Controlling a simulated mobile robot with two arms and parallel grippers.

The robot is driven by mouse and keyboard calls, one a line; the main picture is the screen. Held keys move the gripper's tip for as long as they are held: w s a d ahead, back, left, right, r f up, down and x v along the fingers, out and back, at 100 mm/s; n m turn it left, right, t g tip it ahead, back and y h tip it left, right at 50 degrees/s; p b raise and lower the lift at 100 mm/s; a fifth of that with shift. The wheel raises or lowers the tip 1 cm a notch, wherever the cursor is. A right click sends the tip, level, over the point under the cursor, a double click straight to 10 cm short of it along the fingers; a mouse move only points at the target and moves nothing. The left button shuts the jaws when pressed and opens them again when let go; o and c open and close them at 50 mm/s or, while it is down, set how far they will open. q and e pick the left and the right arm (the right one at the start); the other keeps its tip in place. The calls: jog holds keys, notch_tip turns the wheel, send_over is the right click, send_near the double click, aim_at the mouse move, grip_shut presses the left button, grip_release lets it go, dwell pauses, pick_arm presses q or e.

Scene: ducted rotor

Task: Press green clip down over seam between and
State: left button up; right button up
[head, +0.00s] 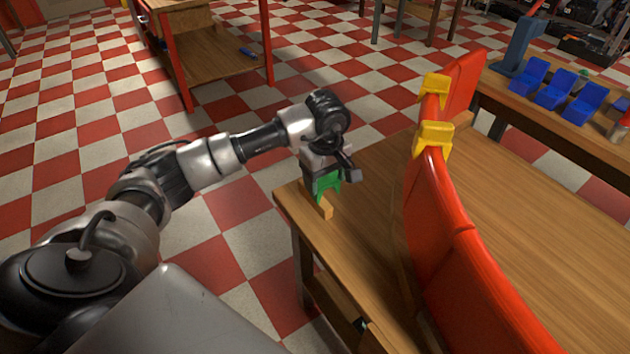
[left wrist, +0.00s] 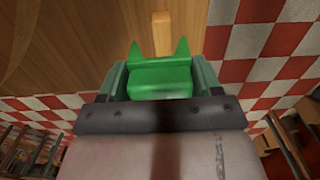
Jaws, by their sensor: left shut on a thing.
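The green clip (head: 328,184) is held in my left gripper (head: 330,172), which is shut on it above the near left corner of the wooden table. In the left wrist view the green clip (left wrist: 160,78) sits between the two fingers (left wrist: 160,88), with two pointed prongs facing away from the wrist. The red curved duct segments (head: 440,215) stand on the table to the right of the gripper, apart from the clip. A seam between red segments shows near the front right. Two yellow clips (head: 433,138) sit over the top edge of the red duct farther back. My right gripper is not in view.
A small wooden block (head: 326,208) lies at the table (head: 370,230) edge just below the clip; it also shows in the left wrist view (left wrist: 161,32). Blue holders (head: 552,88) stand on another table at the right. Bare tabletop lies between clip and duct.

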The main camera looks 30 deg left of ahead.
pick_arm(q)
jog(key=s+d+r+p, duration=0.2)
jog(key=d+r, duration=0.6)
jog(key=r, duration=0.2)
jog(key=shift+p, duration=0.3)
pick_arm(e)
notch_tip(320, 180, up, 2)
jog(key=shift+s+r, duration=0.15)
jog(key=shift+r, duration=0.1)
pick_arm(q)
jog(key=shift+s, duration=0.1)
